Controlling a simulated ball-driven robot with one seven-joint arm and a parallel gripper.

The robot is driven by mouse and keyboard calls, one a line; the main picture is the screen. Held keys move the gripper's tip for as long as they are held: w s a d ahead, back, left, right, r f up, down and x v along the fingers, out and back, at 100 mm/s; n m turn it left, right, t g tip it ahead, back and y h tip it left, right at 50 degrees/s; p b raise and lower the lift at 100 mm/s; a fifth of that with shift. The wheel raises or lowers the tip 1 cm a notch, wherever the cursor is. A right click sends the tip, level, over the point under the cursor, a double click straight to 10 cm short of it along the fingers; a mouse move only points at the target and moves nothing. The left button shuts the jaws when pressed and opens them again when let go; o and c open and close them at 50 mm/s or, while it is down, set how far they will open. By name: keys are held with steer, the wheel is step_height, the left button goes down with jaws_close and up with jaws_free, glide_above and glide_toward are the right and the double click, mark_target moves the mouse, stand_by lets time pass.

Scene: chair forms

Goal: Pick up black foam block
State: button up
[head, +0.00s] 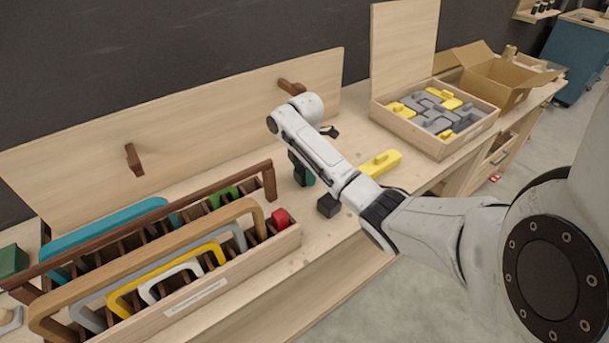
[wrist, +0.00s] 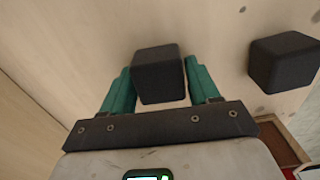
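A black foam block (wrist: 158,78) lies between the two teal fingers of my gripper (wrist: 158,66) in the wrist view. The fingers stand on either side of it with what look like very narrow gaps, and firm contact is not visible. A second black block (wrist: 284,62) lies apart to the right on the light wood. In the head view my gripper (head: 303,172) is low over the bench, partly hidden by my arm. One black block (head: 328,205) stands on the bench just right of it; the block between the fingers cannot be made out clearly there.
A wooden rack (head: 240,275) of coloured handle forms fills the bench's left, with a red piece (head: 280,218) at its near end. A yellow block (head: 380,164) lies right of my gripper. A wooden tray (head: 437,149) of grey and yellow pieces and a cardboard box (head: 500,76) stand behind.

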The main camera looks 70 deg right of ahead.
steer(key=c, duration=0.6)
steer(key=shift+o, duration=0.2)
